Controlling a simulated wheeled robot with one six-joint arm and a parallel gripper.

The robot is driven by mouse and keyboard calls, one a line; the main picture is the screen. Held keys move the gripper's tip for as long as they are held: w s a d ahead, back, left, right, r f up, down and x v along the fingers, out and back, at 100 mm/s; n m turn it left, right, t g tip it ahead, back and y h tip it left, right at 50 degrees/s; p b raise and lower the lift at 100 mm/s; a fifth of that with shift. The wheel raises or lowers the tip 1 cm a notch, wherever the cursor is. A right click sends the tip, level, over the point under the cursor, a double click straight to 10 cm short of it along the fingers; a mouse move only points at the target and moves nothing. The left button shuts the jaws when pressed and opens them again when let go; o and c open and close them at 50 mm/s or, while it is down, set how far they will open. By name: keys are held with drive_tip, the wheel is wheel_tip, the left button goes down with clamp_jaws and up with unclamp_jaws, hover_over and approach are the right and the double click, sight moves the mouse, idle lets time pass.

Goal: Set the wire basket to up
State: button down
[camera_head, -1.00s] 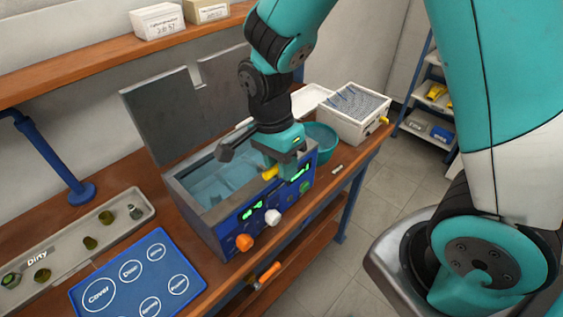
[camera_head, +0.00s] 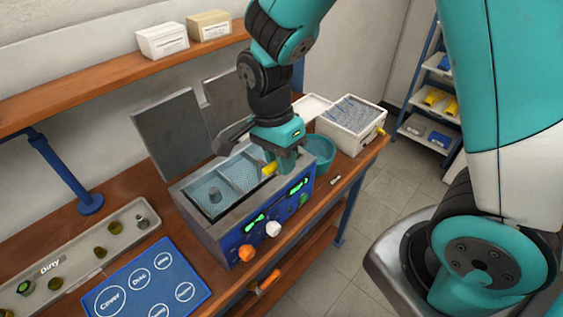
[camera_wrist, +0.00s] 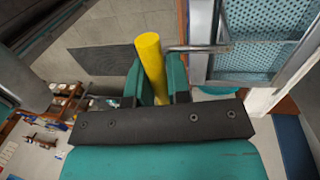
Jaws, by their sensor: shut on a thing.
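The wire basket (camera_head: 225,183) is a mesh basket with compartments in the open tank of the blue and grey washer (camera_head: 222,236). Its mesh now shows near the top of the tank, with a small dark part in its left compartment. Its yellow handle (camera_head: 269,168) sticks out at the right, between the fingers of my gripper (camera_head: 284,160). In the wrist view the yellow handle (camera_wrist: 151,62) stands between the two teal fingers of my gripper (camera_wrist: 160,92), which is shut on it. The mesh (camera_wrist: 262,50) shows at the right there. The fingertips are partly hidden.
The tank's lids (camera_head: 172,133) stand open behind it. A dirty tray (camera_head: 118,234) with several small parts and a blue labelled mat (camera_head: 150,285) lie at left. A teal bowl (camera_head: 320,150) and white bin (camera_head: 351,122) stand at right.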

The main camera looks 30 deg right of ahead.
drive_tip(key=shift+r, duration=0.35)
drive_tip(key=c, duration=1.4)
unclamp_jaws()
drive_tip(key=w+r+b, duration=0.1)
drive_tip(key=r, duration=0.4)
drive_tip(key=w+r+b, duration=0.1)
drive_tip(key=r, duration=0.5)
drive_tip(key=w+a+r+b, duration=0.1)
drive_tip(key=r, duration=0.5)
drive_tip(key=shift+w, duration=0.1)
drive_tip(key=s+a+f+n+y+b, duration=0.1)
drive_tip(key=s+f+n+b, duration=0.1)
drive_tip(key=s+f+n, duration=0.2)
drive_tip(key=s+a+f+n+t+y+b, duration=0.1)
drive_tip(key=s+f+n, duration=0.3)
drive_tip(key=n, duration=0.6)
drive_tip(key=s+a+f+n+t+y+b, duration=0.1)
drive_tip(key=s+a+f+n+y+b, duration=0.1)
drive_tip(key=s+n, duration=0.5)
drive_tip(key=shift+s+a+f+n+y+b, duration=0.1)
drive_tip(key=shift+s+f+n+y+b, duration=0.1)
drive_tip(key=shift+f+b, duration=0.3)
drive_tip(key=shift+s+f+n+y+b, duration=0.1)
drive_tip(key=shift+s+f+y+b, duration=0.1)
drive_tip(key=shift+f, duration=0.45)
